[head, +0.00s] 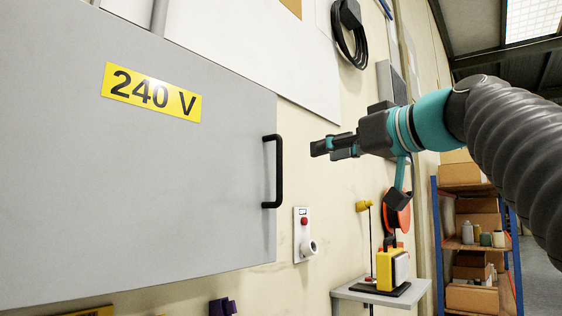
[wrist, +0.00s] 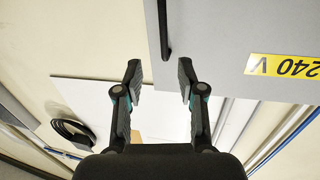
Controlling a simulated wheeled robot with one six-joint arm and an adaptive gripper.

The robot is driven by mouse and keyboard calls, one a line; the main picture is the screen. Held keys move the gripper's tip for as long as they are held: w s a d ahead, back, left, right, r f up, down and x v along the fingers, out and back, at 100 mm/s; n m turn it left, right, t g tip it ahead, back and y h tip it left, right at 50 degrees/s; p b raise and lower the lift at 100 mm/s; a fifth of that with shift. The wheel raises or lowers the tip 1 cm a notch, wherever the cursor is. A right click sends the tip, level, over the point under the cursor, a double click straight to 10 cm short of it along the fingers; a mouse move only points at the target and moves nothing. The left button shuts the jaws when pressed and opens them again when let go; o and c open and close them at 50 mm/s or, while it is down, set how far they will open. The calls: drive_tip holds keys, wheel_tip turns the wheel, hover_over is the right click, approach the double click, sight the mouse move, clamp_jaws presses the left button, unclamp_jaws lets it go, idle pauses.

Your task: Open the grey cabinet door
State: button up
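The grey cabinet door (head: 90,190) fills the left of the head view and looks shut. It carries a yellow "240 V" label (head: 152,92). A black vertical bar handle (head: 279,172) is fixed near its right edge. My gripper (head: 322,147) is to the right of the handle, apart from it. In the wrist view, which is upside down, my gripper (wrist: 160,76) has its two fingers spread with nothing between them. The handle (wrist: 165,32) shows beyond the fingertips, roughly in line with the gap, with the door (wrist: 215,45) beside it.
A white socket with a red button (head: 303,235) is on the wall below and right of the handle. A small shelf (head: 380,293) bears a yellow lamp (head: 388,270). A coiled black cable (head: 350,40) hangs above. Shelving with boxes (head: 478,240) stands at the right.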

sight(281, 153)
drive_tip(key=shift+n, duration=0.3)
drive_tip(key=p+x, duration=0.1)
drive_tip(key=x, duration=0.3)
drive_tip(key=r+p+x, duration=0.1)
drive_tip(key=x, duration=0.4)
drive_tip(key=r+p+x, duration=0.1)
drive_tip(key=x, duration=0.3)
drive_tip(key=shift+w+a, duration=0.1)
drive_tip(key=shift+a, duration=0.3)
clamp_jaws()
